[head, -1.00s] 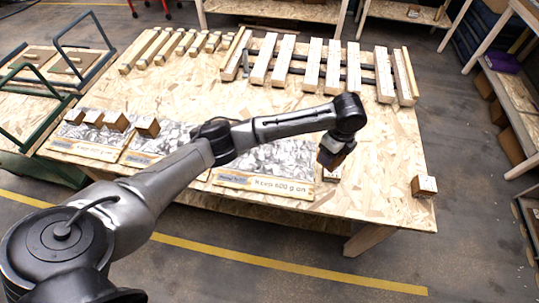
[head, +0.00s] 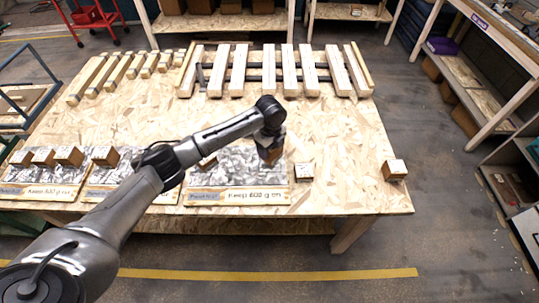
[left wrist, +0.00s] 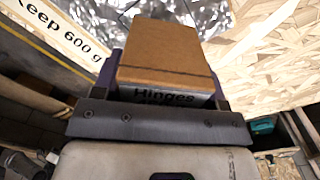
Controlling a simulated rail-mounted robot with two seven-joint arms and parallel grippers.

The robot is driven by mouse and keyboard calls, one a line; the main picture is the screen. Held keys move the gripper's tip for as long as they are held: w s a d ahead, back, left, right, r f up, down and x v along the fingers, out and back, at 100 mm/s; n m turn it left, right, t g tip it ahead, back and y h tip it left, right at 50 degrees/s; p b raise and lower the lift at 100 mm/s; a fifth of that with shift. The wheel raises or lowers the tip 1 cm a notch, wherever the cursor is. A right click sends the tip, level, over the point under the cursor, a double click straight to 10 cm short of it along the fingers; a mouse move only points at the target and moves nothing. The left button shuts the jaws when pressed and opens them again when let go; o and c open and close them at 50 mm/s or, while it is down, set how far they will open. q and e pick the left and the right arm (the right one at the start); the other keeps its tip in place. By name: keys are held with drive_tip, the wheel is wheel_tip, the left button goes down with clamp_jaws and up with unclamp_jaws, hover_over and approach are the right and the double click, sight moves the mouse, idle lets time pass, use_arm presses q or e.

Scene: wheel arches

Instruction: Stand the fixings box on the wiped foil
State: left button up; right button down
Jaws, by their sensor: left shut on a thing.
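My left gripper (head: 270,140) is shut on a brown cardboard box (head: 271,155). In the left wrist view this box (left wrist: 166,52) shows the word "Hinges" on the side near the jaws. It is over the right end of the right-hand foil sheet (head: 230,172), whose front strip reads "Keep 600 g on". The foil (left wrist: 190,14) also shows beyond the box in the left wrist view. I cannot tell whether the box touches the foil. My right gripper is not in view. Which foil is wiped is not clear.
Small boxes stand on the bare board right of the foil (head: 304,172) and at the table's right edge (head: 393,170). Several boxes (head: 69,156) stand on the left foils. Wooden slats (head: 275,72) lie at the back. Bare board (head: 340,130) is free to the right.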

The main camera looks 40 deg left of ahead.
use_arm(q)
drive_tip(key=shift+a+f+b, duration=0.1)
drive_tip(key=shift+f+b, duration=0.35)
drive_tip(key=shift+f, duration=1.55)
drive_tip(key=shift+f, duration=0.15)
drive_tip(key=o, duration=1.2)
